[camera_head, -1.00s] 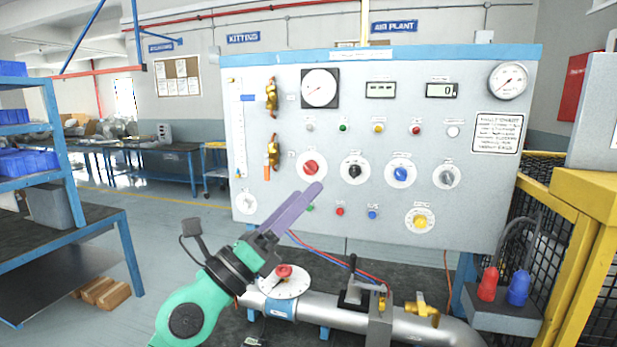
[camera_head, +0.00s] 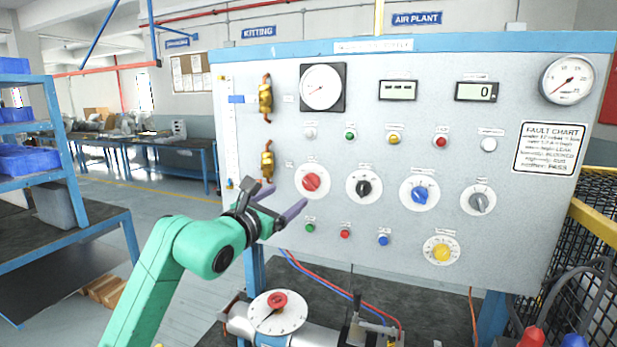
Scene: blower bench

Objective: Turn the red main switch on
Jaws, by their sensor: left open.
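The red main switch (camera_head: 311,182) is a red knob on a round white dial, at the left of the row of rotary knobs on the grey panel (camera_head: 520,235). My left gripper (camera_head: 285,203) is open and empty. Its two purple fingers are spread, and their tips are just left of and below the red switch, apart from it in the picture. How far the tips are from the panel face is hard to tell. My right gripper is not in view.
Black (camera_head: 363,187), blue (camera_head: 419,194) and grey (camera_head: 479,201) knobs sit right of the red switch. Brass valves (camera_head: 266,97) are at the panel's left. Below stands a pipe with a red-centred dial (camera_head: 277,312). A blue shelf (camera_head: 60,130) is at the left.

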